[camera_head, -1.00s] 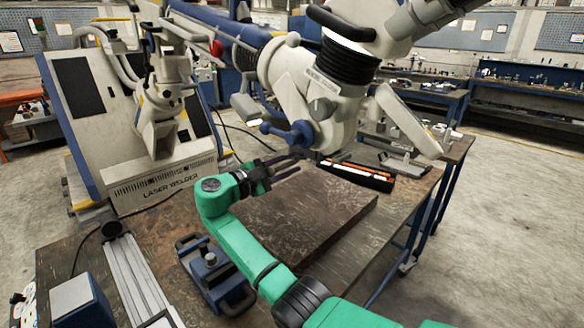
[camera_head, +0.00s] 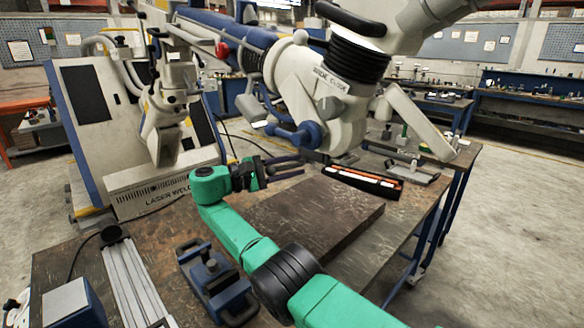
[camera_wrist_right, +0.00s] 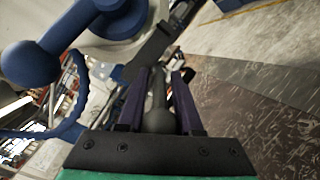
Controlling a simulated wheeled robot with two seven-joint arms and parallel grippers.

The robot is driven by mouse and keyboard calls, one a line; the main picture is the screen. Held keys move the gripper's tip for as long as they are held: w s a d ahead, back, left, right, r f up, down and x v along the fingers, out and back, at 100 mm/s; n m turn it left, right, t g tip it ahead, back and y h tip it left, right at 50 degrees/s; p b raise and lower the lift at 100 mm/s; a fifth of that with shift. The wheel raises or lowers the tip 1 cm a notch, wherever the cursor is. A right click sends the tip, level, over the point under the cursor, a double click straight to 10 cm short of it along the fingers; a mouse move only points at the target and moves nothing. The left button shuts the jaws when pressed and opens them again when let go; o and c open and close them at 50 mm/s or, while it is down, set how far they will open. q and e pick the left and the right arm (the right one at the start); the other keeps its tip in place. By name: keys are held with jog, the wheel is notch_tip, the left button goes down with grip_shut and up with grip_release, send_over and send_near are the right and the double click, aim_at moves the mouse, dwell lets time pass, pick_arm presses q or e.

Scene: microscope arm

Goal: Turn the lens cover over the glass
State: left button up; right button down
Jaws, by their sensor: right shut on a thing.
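The microscope head (camera_head: 345,105), cream with blue knobs, hangs over the table in the head view. A dark flat piece, likely the lens cover (camera_head: 318,157), shows at its underside. In the right wrist view the lens cover (camera_wrist_right: 155,48) is a dark grey plate with a round-ended handle (camera_wrist_right: 158,112). My right gripper (camera_head: 298,168) is level, just below the microscope head. Its two dark purple fingers (camera_wrist_right: 163,85) are shut on that handle, one on each side. The glass is hidden in both views. My left gripper is not in view.
A dark flat board (camera_head: 325,215) lies on the table below my right gripper. A tray with orange and white items (camera_head: 362,182) lies behind it. A blue clamp-like block (camera_head: 212,280) stands near the front left. The laser welder (camera_head: 120,140) is at the left.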

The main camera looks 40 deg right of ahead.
jog(key=c, duration=0.7)
grip_release()
jog(key=shift+o, duration=0.2)
